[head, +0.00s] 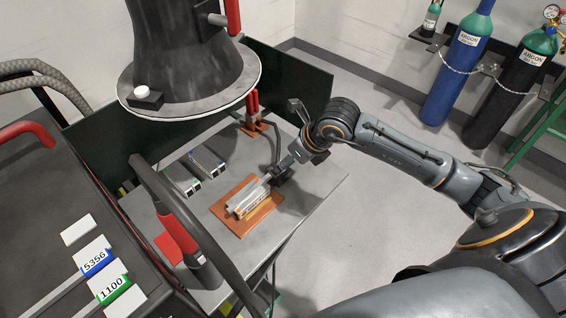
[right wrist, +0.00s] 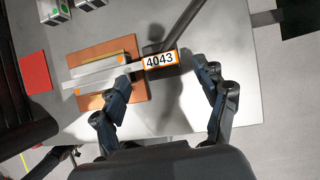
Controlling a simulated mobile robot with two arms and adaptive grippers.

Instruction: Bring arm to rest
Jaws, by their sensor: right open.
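My right arm comes in from the right in the head view. Its gripper (head: 277,174) is low over the bench, beside the orange-brown plate (head: 226,212). In the right wrist view the gripper (right wrist: 165,82) is open, fingers spread, with nothing gripped. The tag end sticks out past the plate, just ahead of the gap between the fingers. The bundle (head: 248,196) also shows in the head view. My left gripper is not in view.
The grey bench (head: 310,190) also holds blue-tagged and green-tagged packs (head: 205,162), a red pad (head: 177,247) and a red-handled clamp (head: 255,110). A large dark funnel (head: 190,60) hangs above. Gas cylinders (head: 455,75) stand at the back right. Floor right of the bench is clear.

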